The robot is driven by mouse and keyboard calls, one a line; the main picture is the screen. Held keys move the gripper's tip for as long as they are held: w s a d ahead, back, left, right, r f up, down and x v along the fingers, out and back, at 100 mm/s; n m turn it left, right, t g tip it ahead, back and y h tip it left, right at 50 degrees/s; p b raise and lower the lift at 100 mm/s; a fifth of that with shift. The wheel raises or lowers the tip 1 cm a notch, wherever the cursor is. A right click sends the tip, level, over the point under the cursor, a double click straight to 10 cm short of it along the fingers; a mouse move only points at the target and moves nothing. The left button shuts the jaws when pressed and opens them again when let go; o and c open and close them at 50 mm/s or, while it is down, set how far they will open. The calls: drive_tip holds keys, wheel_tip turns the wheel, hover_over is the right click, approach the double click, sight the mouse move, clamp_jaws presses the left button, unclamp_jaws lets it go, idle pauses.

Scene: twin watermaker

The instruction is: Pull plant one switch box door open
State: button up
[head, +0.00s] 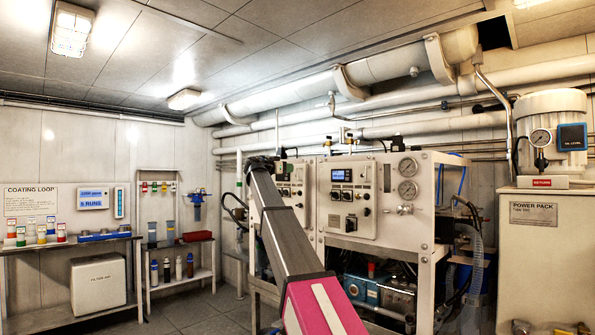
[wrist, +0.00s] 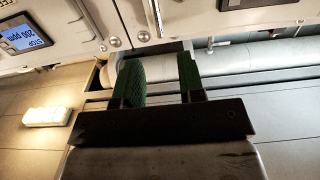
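Two white plant panels stand side by side in the head view, the left one (head: 297,190) partly hidden behind my arm and the right one (head: 350,200) with a lit display. No label shows which is plant one. A white panel edge with slim handle-like parts (wrist: 155,18) lies just beyond the fingertips. I cannot tell whether they touch.
The wrist view shows an upside-down display (wrist: 25,38) reading STOP and a ceiling lamp (wrist: 47,116). In the head view, a power pack cabinet (head: 545,265) stands right and a bottle shelf (head: 180,283) left. Grey floor (head: 190,315) is clear left of my arm.

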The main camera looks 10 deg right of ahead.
drive_tip(key=x, duration=0.7)
drive_tip(key=shift+w+d, duration=0.2)
clamp_jaws()
